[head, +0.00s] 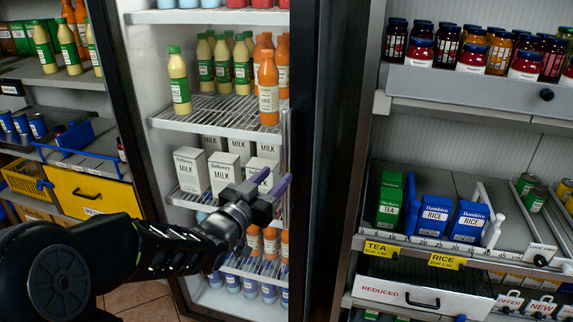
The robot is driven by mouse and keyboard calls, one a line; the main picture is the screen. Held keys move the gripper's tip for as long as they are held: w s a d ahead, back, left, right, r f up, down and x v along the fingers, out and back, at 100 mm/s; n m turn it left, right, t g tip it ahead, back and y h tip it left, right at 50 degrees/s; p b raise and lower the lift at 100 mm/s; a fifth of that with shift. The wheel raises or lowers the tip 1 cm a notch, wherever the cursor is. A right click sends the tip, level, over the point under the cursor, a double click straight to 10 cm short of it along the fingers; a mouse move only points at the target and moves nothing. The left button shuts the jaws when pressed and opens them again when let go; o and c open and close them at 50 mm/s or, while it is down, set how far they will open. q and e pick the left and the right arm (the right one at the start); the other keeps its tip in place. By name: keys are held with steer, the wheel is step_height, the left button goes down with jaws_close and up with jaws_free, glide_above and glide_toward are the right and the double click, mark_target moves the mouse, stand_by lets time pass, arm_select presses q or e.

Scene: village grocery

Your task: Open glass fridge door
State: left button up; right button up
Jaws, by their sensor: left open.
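The glass fridge door (305,120) has a dark frame, and the stocked shelves show clearly behind it. It looks shut, though the clear glass makes this hard to confirm. A slim upright handle (286,145) runs along the right side of the glass. My left gripper (272,183) has purple fingertips and is open, with no object seen between them. It is in front of the fridge at the handle's lower part, with one fingertip overlapping the handle in the picture. I cannot tell whether it touches the handle. My right gripper is not in view.
Inside the fridge are yellow bottles (179,82), orange bottles (268,90) and milk cartons (191,170). A shelf at right holds tea and rice boxes (434,215), with jars (446,46) above. A yellow drawer (92,194) and shelves stand at left.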

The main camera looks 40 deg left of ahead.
mark_target(284, 167)
arm_select(q)
steer(key=w, duration=0.2)
steer(key=w+p, duration=0.1)
steer(key=w, duration=0.1)
steer(key=w+a, duration=0.1)
steer(key=w, duration=0.1)
steer(key=shift+w, duration=0.35)
steer(key=shift+c, duration=0.4)
jaws_close()
stand_by(0.7)
